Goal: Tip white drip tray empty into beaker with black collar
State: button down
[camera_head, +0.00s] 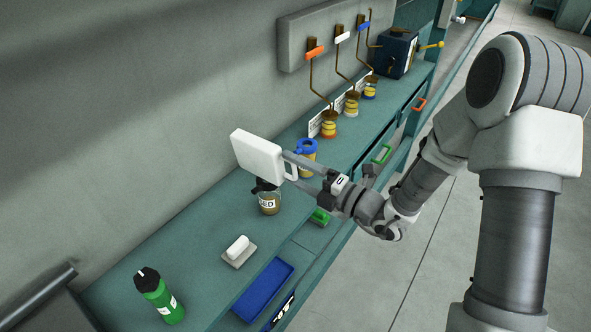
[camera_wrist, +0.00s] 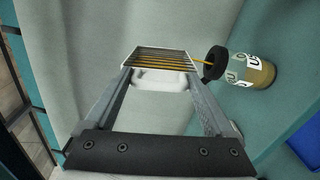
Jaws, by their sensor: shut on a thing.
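The white drip tray (camera_head: 256,155) is held up on its side above the bench, steeply tilted. My gripper (camera_head: 291,166) is shut on its handle. In the wrist view the tray (camera_wrist: 160,52) shows dark and yellow slats between my fingers (camera_wrist: 161,88). The beaker with black collar (camera_head: 269,203) stands upright on the bench just below the tray, with brownish-yellow contents and a partly hidden label. In the wrist view this beaker (camera_wrist: 255,72) is right of the tray, and a thin yellow strand runs from the tray edge to its collar. The tray's remaining contents are unclear.
A blue-collared beaker (camera_head: 307,148) stands close behind my gripper. A white-handled block (camera_head: 238,248), green bottle (camera_head: 160,295) and blue bin (camera_head: 263,289) are nearer. Several taps with beakers (camera_head: 329,125) line the wall, before a dark box (camera_head: 396,52). Bench left of the beaker is clear.

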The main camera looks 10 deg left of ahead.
jog(key=shift+w+d+r+m+p, duration=0.1)
jog(key=shift+w+m+p, duration=0.15)
jog(key=shift+m+p, duration=0.5)
jog(key=shift+w+d+f+m+p, duration=0.15)
jog(key=shift+w+m+p, duration=0.25)
jog(key=shift+p, duration=0.55)
jog(key=shift+w+d+r+m+p, duration=0.1)
jog(key=shift+w+r+m+p, duration=0.05)
jog(key=shift+m+p, duration=0.65)
dwell(5.5)
